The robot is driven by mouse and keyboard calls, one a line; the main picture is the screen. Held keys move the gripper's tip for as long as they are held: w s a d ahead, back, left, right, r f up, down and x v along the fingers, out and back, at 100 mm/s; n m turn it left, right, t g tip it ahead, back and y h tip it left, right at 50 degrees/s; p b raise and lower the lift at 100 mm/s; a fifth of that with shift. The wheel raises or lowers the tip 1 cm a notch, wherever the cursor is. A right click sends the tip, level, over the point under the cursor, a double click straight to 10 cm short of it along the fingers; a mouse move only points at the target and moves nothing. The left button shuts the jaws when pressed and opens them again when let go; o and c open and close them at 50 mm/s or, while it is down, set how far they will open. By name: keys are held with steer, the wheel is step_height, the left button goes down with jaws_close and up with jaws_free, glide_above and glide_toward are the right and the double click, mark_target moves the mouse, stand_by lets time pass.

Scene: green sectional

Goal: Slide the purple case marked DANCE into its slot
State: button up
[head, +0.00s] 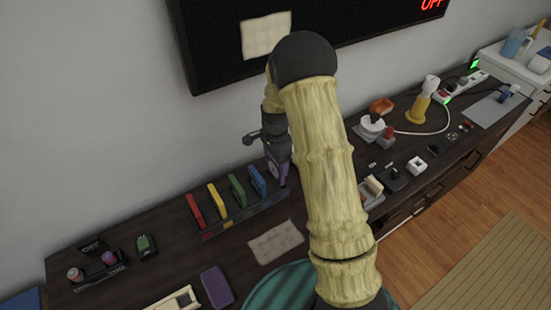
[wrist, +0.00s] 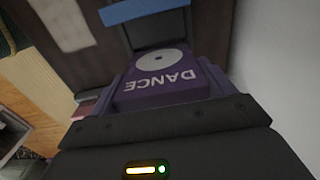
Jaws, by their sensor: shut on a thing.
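The purple case (wrist: 160,92) marked DANCE is held in my gripper (wrist: 168,100), its white disc and lettering facing the wrist camera. In the head view the purple case (head: 282,174) shows under my gripper (head: 279,158), at the right end of the rack (head: 235,222). The rack holds a red case (head: 194,210), a yellow case (head: 219,201), a green case (head: 238,191) and a blue case (head: 257,181), standing in a row. The purple case is just right of the blue one. Its lower edge is hard to see, so I cannot tell how deep it sits.
A beige cloth (head: 276,243) lies in front of the rack, with a flat purple item (head: 216,287) to its left. The wall and dark screen (head: 225,50) are close behind. A white dish (head: 372,127) and several small items stand to the right of my arm.

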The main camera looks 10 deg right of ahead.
mark_target(275, 170)
steer(key=shift+f+b, duration=1.65)
steer(key=shift+f, duration=1.15)
steer(key=o, duration=0.9)
step_height(275, 170, up, 18)
steer(key=shift+f, duration=0.25)
stand_by(0.5)
